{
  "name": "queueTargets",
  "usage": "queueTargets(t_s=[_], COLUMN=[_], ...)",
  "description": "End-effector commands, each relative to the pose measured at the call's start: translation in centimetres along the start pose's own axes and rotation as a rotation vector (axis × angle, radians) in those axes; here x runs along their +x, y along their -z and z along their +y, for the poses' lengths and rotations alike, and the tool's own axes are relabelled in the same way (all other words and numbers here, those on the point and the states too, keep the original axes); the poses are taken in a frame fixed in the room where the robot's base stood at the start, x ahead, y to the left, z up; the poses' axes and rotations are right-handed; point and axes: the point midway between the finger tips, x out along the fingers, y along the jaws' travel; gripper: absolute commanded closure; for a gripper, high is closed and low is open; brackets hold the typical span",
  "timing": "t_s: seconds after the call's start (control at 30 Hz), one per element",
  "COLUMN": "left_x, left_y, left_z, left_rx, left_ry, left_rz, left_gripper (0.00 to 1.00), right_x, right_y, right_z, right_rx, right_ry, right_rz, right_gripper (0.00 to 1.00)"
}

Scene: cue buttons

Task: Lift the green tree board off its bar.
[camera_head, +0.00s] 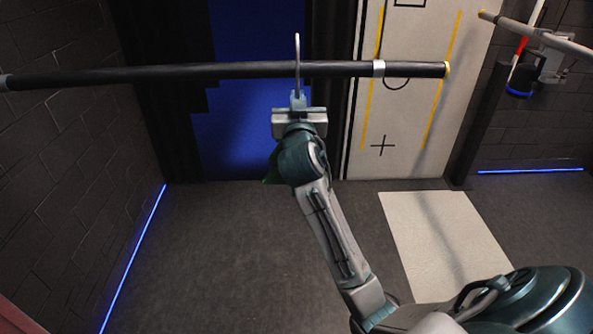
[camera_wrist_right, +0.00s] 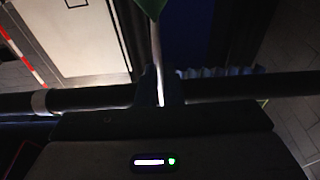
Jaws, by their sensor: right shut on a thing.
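The black horizontal bar (camera_head: 180,73) crosses the upper part of the head view. A pale metal hook (camera_head: 297,45) rises above the bar and passes down in front of it. My right gripper (camera_head: 298,101) is just below the bar, shut on the hook's stem. The green tree board (camera_head: 271,172) is almost wholly hidden behind my right arm; only a dark green edge shows. In the right wrist view, a green tip of the board (camera_wrist_right: 150,7) shows at the top, with the hook's stem (camera_wrist_right: 157,50) running to the jaws. My left gripper is not in view.
A silver collar (camera_head: 378,68) and a yellow end (camera_head: 446,69) mark the bar's right part. A thin dark hook (camera_head: 398,87) hangs near the collar. A white panel (camera_head: 405,120) stands behind. Another bar (camera_head: 545,36) is at far right. The floor below is clear.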

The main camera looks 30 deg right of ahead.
Motion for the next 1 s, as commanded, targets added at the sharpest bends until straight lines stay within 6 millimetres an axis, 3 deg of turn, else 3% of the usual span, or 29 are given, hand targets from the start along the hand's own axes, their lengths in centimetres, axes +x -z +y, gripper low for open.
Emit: queueTargets(t_s=[0.27,1.0], left_x=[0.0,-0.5], left_y=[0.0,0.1], left_z=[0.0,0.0], left_rx=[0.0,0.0], left_ry=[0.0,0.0], left_rz=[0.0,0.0], left_gripper=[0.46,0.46], right_x=[-0.2,-5.1], right_y=[0.3,1.3], right_z=[0.0,0.0], right_rx=[0.001,0.003], right_ry=[0.0,0.001], right_rz=[0.006,0.006], right_gripper=[1.0,1.0])
